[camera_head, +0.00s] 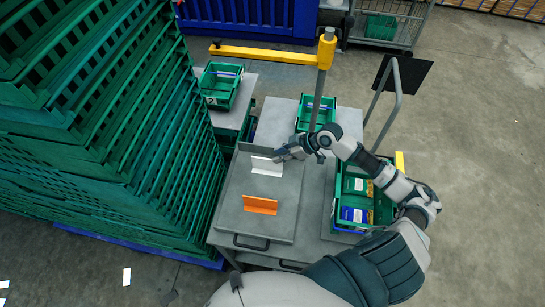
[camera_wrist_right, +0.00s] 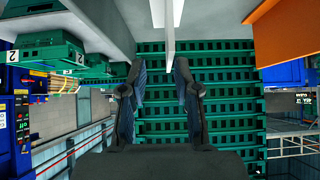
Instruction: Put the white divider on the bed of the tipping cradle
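The white divider (camera_head: 267,167) stands on a flat grey bed (camera_head: 235,207), which I take to be the tipping cradle, near its back edge. My right gripper (camera_head: 279,155) is just to the right of and behind the divider's upper edge. In the right wrist view, the white divider (camera_wrist_right: 168,38) points edge-on toward the gap between my right fingers (camera_wrist_right: 160,72). The fingers are apart, with space on both sides of the edge; no contact shows. My left gripper is not in view.
An orange divider (camera_head: 260,205) stands on the bed nearer to me. Green crates (camera_head: 220,85) stand behind, and one with blue and yellow packs (camera_head: 355,185) is at right. Tall green crate stacks (camera_head: 110,120) fill the left. A yellow-armed post (camera_head: 320,80) rises behind my right forearm.

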